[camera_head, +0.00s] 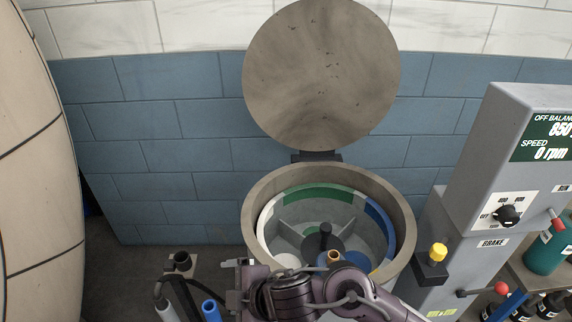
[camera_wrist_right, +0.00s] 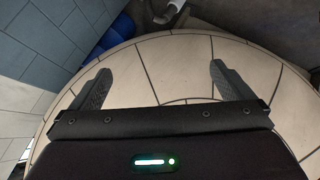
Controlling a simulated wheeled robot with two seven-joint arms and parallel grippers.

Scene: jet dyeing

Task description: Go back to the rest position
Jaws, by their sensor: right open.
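My right arm comes in from the lower right in the head view and crosses in front of the round vessel (camera_head: 258,196), its end pointing left. My right gripper shows in the right wrist view (camera_wrist_right: 160,88) with its two dark fingers wide apart and nothing between them. Beyond the fingers is a large rounded beige surface with dark seams (camera_wrist_right: 160,62), which also stands at the left edge of the head view (camera_head: 35,170). I cannot tell how far the fingertips are from it. My left gripper is not in view.
The vessel's round lid (camera_head: 320,75) stands open against the wall. Inside is a basket with green, blue and white rim sections. A grey control box (camera_head: 465,215) with knob, yellow button and red-tipped lever stands right. Dark bottles (camera_head: 550,303) and tubes (camera_head: 210,309) stand low.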

